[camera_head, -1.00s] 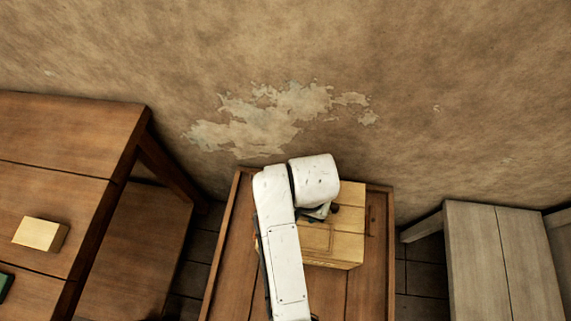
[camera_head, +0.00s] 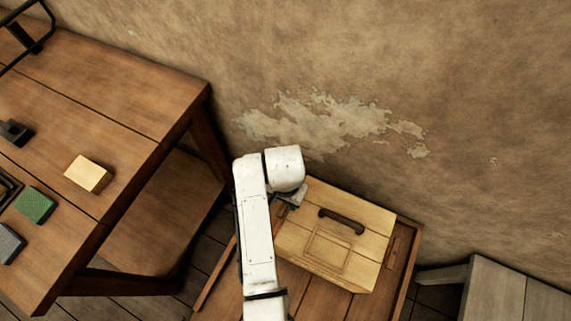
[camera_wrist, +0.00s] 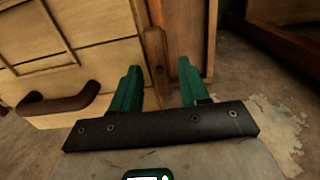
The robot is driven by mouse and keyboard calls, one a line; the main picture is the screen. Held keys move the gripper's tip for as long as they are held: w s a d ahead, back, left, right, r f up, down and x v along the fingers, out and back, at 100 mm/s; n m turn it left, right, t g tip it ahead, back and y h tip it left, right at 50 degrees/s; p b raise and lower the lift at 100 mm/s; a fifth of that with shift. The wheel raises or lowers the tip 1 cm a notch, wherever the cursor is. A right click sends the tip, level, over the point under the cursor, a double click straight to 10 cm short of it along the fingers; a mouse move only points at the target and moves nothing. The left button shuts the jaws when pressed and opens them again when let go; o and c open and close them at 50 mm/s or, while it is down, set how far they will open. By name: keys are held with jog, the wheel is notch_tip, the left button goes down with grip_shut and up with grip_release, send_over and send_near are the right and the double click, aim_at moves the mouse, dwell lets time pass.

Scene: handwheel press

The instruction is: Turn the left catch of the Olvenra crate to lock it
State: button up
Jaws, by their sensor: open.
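The Olvenra crate (camera_head: 325,262) is a pale wooden box with a dark curved handle (camera_head: 342,221) on its lid. In the wrist view the crate (camera_wrist: 95,30) fills the upper left, with the handle (camera_wrist: 58,104) at left. My gripper (camera_wrist: 160,65) has two green fingers, open and apart. A narrow brown wooden bar, which looks like the left catch (camera_wrist: 154,45), stands at the crate's edge and shows between the fingers; I cannot tell whether they touch it. In the head view my wrist hides the crate's left edge and most of the gripper.
The crate stands on a brown wooden table (camera_head: 312,296) near a stained wall. A larger wooden table (camera_head: 120,95) at left holds a yellow block (camera_head: 88,173), a green block (camera_head: 35,205) and a grey block (camera_head: 9,243). A greyish bench (camera_head: 500,290) stands at lower right.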

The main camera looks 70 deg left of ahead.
jog(key=shift+f, duration=0.55)
grip_shut()
